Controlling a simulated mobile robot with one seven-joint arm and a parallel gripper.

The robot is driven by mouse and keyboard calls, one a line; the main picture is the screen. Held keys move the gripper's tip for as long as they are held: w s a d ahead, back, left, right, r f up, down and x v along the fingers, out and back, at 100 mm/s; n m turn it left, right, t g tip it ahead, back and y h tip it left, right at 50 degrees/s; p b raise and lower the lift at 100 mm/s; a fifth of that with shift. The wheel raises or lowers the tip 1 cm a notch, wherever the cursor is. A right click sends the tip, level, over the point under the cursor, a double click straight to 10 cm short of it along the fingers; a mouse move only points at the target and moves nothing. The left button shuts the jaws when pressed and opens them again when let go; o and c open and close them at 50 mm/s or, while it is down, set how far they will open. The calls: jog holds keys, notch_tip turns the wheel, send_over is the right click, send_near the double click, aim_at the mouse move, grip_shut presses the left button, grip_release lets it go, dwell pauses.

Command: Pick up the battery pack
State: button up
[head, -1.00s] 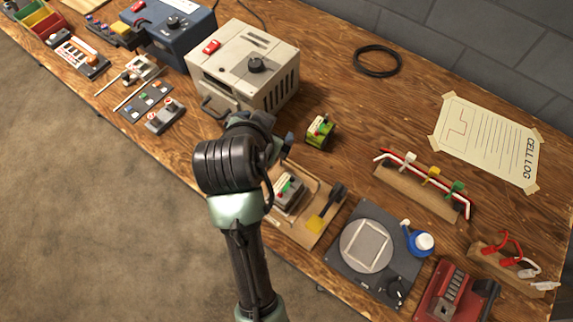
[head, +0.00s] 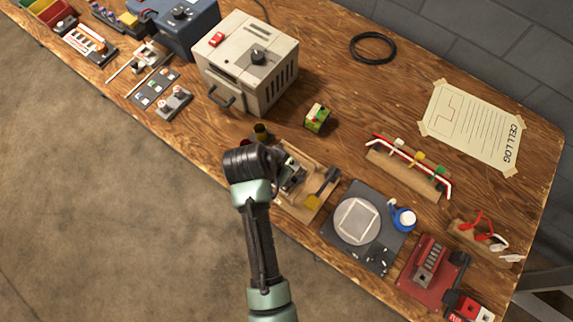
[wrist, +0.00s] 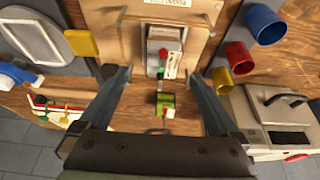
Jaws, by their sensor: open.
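Two blocks could be the battery pack, and I cannot tell which. A grey block with red and green terminals and a pale label (wrist: 158,48) sits in a wooden fixture (wrist: 197,48). In the head view my arm partly hides it. A small green-and-yellow block with a red cap (head: 317,118) stands apart on the bench; it also shows in the wrist view (wrist: 166,103). My gripper (wrist: 157,76) is open and empty. In the wrist view its fingers spread either side of both blocks, with the grey block ahead between the tips.
A yellow-and-black lever (head: 319,191) stands at the fixture's right. Blue, red and yellow cups (wrist: 240,57) are close by. A beige charger box (head: 243,66) stands behind left. A dark scale (head: 342,240) and wire rack (head: 405,172) are to the right. Bare bench lies behind the green block.

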aim_at(294, 164)
jog(key=shift+x, duration=2.65)
jog(key=shift+s+a+f, duration=0.1)
jog(key=shift+a, duration=0.1)
jog(key=shift+c, duration=0.3)
grip_shut()
